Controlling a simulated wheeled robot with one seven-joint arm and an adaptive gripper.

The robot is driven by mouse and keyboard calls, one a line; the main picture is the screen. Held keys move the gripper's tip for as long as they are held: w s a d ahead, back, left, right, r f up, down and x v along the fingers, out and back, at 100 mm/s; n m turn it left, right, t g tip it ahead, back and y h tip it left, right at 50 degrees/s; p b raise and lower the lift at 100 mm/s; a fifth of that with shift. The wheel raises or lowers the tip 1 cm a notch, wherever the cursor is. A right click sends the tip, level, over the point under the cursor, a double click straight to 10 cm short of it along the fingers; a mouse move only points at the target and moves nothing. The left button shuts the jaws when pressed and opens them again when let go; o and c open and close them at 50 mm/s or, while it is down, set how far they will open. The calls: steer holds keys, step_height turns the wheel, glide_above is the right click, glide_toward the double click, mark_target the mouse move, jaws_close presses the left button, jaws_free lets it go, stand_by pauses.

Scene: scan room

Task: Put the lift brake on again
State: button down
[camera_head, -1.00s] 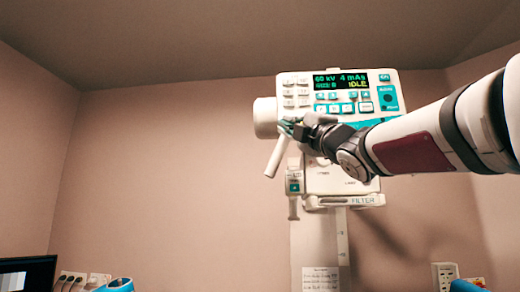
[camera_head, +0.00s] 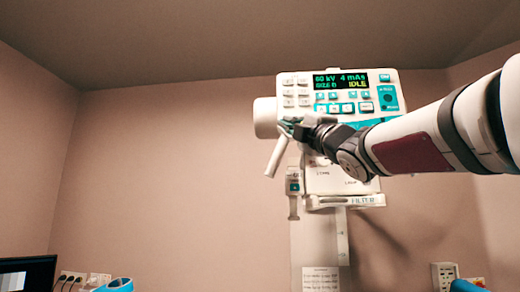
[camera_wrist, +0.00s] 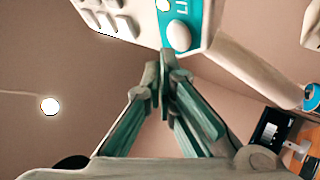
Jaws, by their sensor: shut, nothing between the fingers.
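A white cylinder (camera_head: 265,118) juts from the unit's left side, and a white handle (camera_head: 277,156) slants down beside my gripper. Below are a small teal-marked box (camera_head: 294,184) and a FILTER tray (camera_head: 345,201).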

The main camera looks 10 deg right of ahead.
steer(key=shift+w, duration=0.3)
steer(key=shift+w+d, duration=0.2)
steer(key=shift+w, duration=0.2)
stand_by(0.6)
stand_by(0.4)
steer(key=shift+s+a+b, duration=0.25)
steer(key=shift+s+b, duration=0.15)
steer(key=shift+s, duration=0.4)
steer(key=s, duration=0.1)
steer(key=s+a+b, duration=0.1)
steer(key=s, duration=0.2)
steer(key=shift+s+a, duration=0.3)
steer(key=shift+s, duration=0.05)
stand_by(0.7)
